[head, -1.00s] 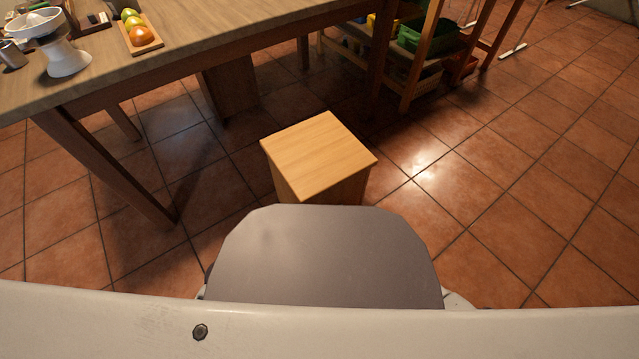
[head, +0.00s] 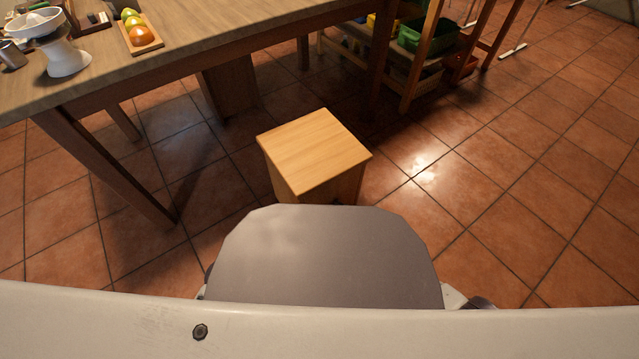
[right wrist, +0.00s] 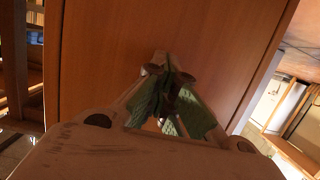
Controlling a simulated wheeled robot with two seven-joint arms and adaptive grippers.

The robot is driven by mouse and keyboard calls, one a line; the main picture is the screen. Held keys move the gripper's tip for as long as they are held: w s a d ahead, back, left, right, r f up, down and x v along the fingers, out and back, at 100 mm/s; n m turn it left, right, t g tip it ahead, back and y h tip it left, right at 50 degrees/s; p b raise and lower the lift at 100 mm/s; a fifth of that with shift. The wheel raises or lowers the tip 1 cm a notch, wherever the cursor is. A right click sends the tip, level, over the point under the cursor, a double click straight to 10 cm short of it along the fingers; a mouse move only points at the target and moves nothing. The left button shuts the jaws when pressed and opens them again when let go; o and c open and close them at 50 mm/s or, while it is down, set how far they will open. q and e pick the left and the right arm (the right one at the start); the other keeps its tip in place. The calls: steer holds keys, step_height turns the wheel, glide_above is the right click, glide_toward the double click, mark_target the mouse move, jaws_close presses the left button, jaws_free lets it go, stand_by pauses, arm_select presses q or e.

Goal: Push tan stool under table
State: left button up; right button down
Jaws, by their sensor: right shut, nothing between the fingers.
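The tan stool (head: 314,150), a light wooden box-like block with a square top, stands upright on the floor in front of the table (head: 200,62). In the head view its top shows clear of the tabletop's edge, and its lower part is hidden behind my own body. In the right wrist view a flat wooden side of the stool (right wrist: 215,50) fills most of the picture. My right gripper (right wrist: 168,74) is shut and empty, with its fingertips at that side; they look touching or very close. My left gripper is not in view.
Table legs stand left (head: 115,170) and right (head: 379,65) of the stool. A wooden rack with a green bin (head: 425,35) stands behind to the right. A white juicer (head: 62,50) and fruit on a board (head: 142,38) are on the table. Tiled floor is clear to the right.

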steer(key=shift+w+a+r, duration=0.15)
steer(key=shift+w+a, duration=1.7)
steer(key=shift+w, duration=0.2)
stand_by(0.6)
steer(key=shift+w+a, duration=0.2)
steer(key=shift+a, duration=0.05)
steer(key=shift+w+a, duration=0.1)
steer(key=shift+w, duration=0.05)
